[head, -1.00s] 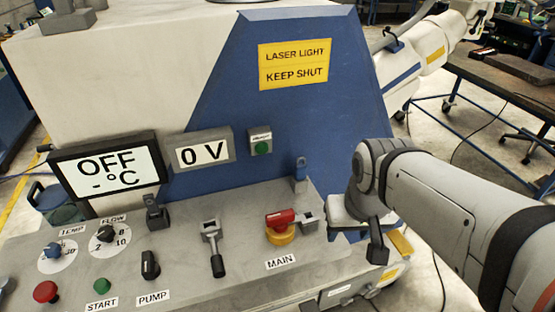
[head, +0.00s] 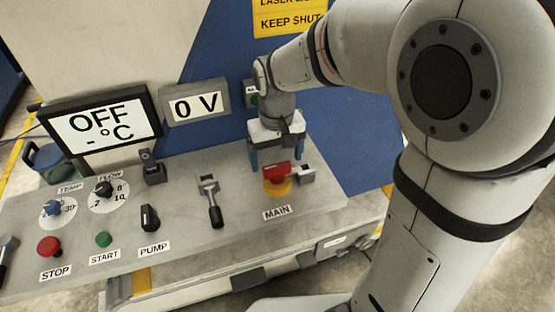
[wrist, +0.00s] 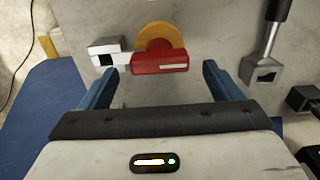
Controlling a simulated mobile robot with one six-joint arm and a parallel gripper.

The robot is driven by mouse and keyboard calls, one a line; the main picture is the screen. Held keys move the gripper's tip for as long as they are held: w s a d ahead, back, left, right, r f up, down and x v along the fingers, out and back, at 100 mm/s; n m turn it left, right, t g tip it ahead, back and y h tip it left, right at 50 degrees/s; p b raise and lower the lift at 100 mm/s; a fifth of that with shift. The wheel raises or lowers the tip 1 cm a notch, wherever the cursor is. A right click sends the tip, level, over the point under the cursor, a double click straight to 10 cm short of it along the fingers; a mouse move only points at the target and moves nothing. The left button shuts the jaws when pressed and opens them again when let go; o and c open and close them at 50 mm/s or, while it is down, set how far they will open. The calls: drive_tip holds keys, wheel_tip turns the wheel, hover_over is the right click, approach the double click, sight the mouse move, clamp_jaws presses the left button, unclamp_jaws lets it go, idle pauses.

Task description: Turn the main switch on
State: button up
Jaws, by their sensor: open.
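The main switch has a red handle (head: 277,173) on a yellow round base (head: 280,188), above the MAIN label (head: 276,212) on the grey panel. In the wrist view the red handle (wrist: 160,62) lies crosswise in front of the yellow base (wrist: 162,38). A grey metal hasp-like block (head: 301,174) sits at its right in the head view. My gripper (head: 277,163) is over the panel just behind the switch. In the wrist view its two blue fingers (wrist: 160,76) are apart, with the handle between and just beyond their tips. I cannot tell whether they touch it.
A lever switch (head: 211,202) stands left of MAIN. Further left are the PUMP knob (head: 150,217), the green START button (head: 103,239) and the red STOP button (head: 49,246). Displays read OFF (head: 102,125) and 0 V (head: 196,103). The blue housing rises behind.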

sight(277, 166)
drive_tip(key=shift+f, duration=1.5)
drive_tip(key=shift+c, duration=0.4)
drive_tip(key=c, duration=1.3)
